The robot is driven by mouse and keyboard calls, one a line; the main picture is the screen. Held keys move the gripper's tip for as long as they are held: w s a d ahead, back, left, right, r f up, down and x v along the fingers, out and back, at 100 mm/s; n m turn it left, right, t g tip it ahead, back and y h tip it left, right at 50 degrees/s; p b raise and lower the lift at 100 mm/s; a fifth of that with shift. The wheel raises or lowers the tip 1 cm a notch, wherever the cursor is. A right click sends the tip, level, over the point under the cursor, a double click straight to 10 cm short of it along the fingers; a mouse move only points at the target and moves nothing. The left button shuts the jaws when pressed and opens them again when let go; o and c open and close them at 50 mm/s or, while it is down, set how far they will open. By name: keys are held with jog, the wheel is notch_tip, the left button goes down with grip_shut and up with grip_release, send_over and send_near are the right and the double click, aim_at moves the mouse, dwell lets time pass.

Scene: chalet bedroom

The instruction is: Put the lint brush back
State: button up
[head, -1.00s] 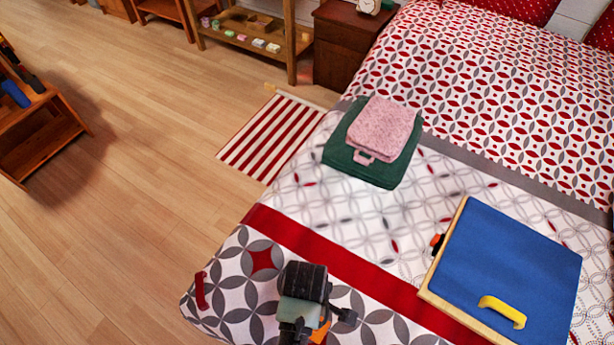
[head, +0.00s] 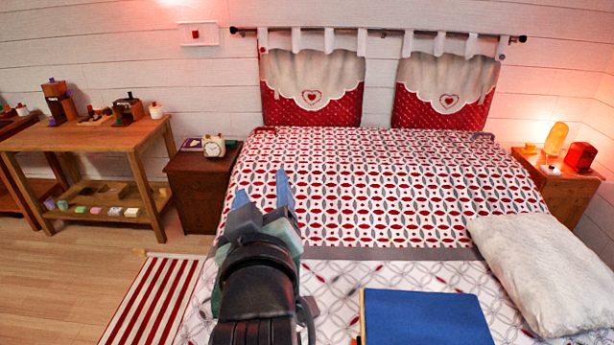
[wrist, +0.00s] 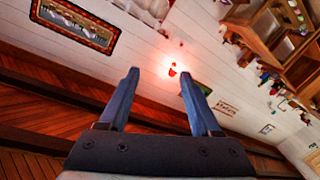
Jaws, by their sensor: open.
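I cannot make out a lint brush in the head view or the wrist view. My gripper (head: 263,194) is raised over the bed (head: 345,200) in the head view, with its blue fingers apart and pointing away towards the headboard side. In the wrist view the two fingers of my gripper (wrist: 160,76) are spread with nothing between them. My arm hides part of the bed below it.
A blue-topped case (head: 425,318) and a white pillow (head: 540,270) lie on the bed. A nightstand (head: 200,190) with a clock (head: 214,146) and a wooden table (head: 90,138) stand left. A striped rug (head: 150,300) lies on the floor.

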jog(key=s+d+r+m+t, duration=0.2)
jog(key=s+r+t, duration=0.1)
jog(key=r, duration=0.6)
jog(key=s+d+r+m+t+h, duration=0.1)
jog(key=s+r+t, duration=0.3)
jog(key=r, duration=0.5)
jog(key=s+d+r+m+t+h, duration=0.1)
jog(key=s+d+r+m+t, duration=0.2)
jog(key=s+r, duration=0.4)
notch_tip(320, 180, up, 3)
jog(key=shift+s+r+m, duration=0.1)
jog(key=shift+s+m, duration=0.1)
jog(key=shift+m, duration=0.1)
